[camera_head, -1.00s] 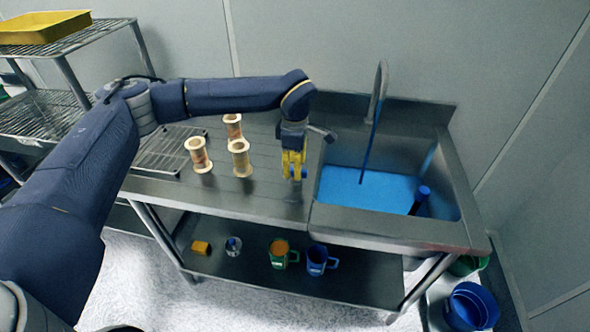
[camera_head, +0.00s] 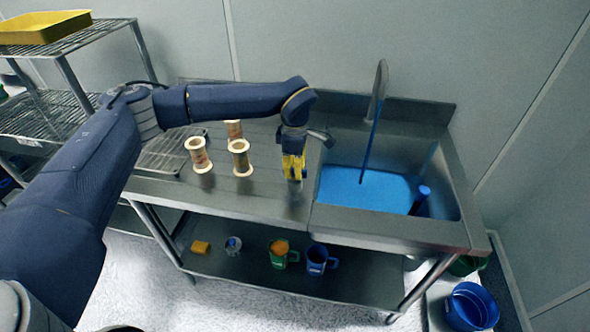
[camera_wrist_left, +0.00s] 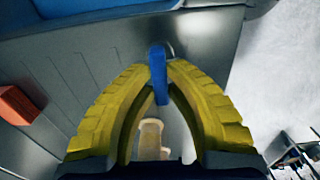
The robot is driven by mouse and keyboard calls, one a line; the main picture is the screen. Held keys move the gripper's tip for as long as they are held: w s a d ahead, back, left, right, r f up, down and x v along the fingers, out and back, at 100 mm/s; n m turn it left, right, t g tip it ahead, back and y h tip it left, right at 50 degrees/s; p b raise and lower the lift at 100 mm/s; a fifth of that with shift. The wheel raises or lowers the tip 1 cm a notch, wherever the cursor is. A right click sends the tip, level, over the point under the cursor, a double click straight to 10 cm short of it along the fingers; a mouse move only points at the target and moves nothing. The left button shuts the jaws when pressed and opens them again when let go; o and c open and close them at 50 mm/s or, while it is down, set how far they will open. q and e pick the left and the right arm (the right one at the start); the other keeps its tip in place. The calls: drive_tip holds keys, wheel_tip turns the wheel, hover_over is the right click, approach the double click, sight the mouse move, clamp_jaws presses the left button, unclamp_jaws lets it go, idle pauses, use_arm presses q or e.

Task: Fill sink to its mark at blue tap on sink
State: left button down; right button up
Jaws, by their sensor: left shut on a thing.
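The steel sink (camera_head: 450,180) holds blue water (camera_head: 365,190). A thin blue stream (camera_head: 368,150) runs from the grey spout (camera_head: 379,90) into it. I cannot make out a fill mark. A dark blue upright post with a bright top (camera_head: 423,192) stands in the sink's right part. My left gripper (camera_head: 293,172) points down over the counter, left of the basin. In the left wrist view, its yellow fingertips (camera_wrist_left: 158,72) are shut on a blue handle (camera_wrist_left: 158,62), apparently the blue tap's. The fingers hide this handle in the head view. My right gripper is out of view.
Several spools (camera_head: 241,158) stand on the counter left of my gripper, near a wire rack (camera_head: 160,155). Green (camera_head: 281,256) and blue (camera_head: 317,262) mugs and a yellow block (camera_head: 200,247) are on the lower shelf. A blue bucket (camera_head: 470,305) stands at right.

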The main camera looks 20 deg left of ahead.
use_arm(q)
drive_tip(key=shift+n, duration=0.9)
drive_tip(key=c, duration=1.4)
unclamp_jaws()
wheel_tip(320, 180, up, 12)
